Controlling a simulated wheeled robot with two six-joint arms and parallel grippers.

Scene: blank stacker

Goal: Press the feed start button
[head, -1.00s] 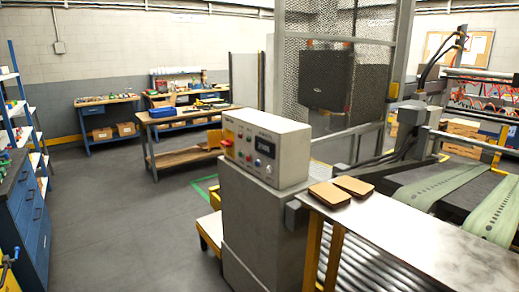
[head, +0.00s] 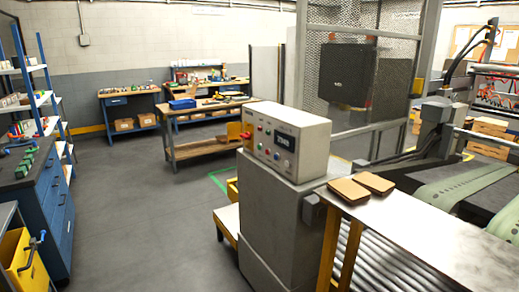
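A beige control box (head: 287,140) sits on top of a grey pedestal (head: 283,205) right of the middle. Its front panel faces left and carries several small coloured buttons (head: 267,143) and a dark display (head: 285,141). The button labels are too small to read, so I cannot tell which one is the feed start button. Neither of my grippers shows in the head view.
A metal table (head: 425,230) with two brown pads (head: 362,187) stands right of the pedestal, above rollers. A mesh guard (head: 365,75) rises behind. A blue drawer cabinet (head: 40,205) stands at left. The grey floor (head: 150,220) between is clear.

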